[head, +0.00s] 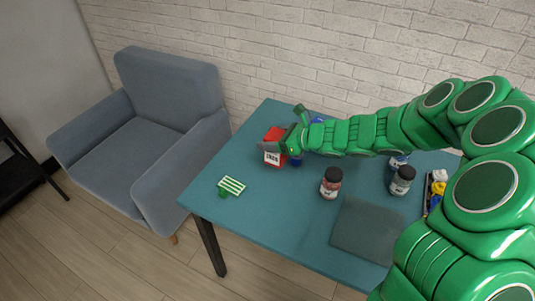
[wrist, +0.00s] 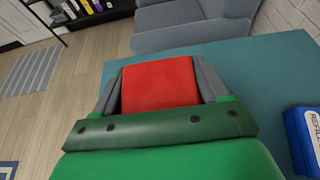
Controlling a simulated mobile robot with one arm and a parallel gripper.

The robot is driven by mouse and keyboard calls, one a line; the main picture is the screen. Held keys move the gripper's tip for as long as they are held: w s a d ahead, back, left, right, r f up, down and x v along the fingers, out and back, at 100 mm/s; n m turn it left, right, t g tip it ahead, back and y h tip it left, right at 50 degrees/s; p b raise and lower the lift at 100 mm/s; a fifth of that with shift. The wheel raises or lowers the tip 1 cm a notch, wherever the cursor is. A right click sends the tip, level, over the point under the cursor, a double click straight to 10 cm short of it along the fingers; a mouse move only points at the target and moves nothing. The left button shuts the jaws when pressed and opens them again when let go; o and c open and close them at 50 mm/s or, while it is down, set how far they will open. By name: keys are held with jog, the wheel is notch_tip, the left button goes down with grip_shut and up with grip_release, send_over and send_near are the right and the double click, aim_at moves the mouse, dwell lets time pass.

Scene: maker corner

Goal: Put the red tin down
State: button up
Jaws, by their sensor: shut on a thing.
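The red tin (head: 274,134), with a white label on its front, is at the back left part of the teal table (head: 245,205) in the head view. My gripper (head: 285,146) reaches it from the right and is shut on it. In the wrist view the tin's plain red face (wrist: 160,84) sits between the two grey fingers of my gripper (wrist: 158,82), one finger along each side. The tin looks upright. I cannot tell whether its base touches the table, and my gripper hides part of it.
A green-and-white striped item (head: 231,186) lies near the table's left edge. A dark jar (head: 331,183) and another jar (head: 402,181) stand to the right, near a grey mat (head: 367,229). A blue box (wrist: 304,140) is close by. A grey armchair (head: 165,90) stands left.

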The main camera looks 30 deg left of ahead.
jog(key=shift+w+a+r, duration=0.4)
jog(key=shift+w+r, duration=0.05)
jog(key=shift+w, duration=0.25)
jog(key=shift+w+a+f, duration=0.2)
jog(key=shift+w+a, duration=0.15)
jog(key=shift+w, duration=0.05)
jog(key=w+a+f, duration=0.8)
jog(key=w+f, duration=0.1)
jog(key=w, duration=0.1)
jog(key=shift+w+a+f, duration=0.1)
jog(key=shift+w+f, duration=0.1)
jog(key=shift+f, duration=1.55)
jog(key=shift+f, duration=0.1)
jog(key=o, duration=1.1)
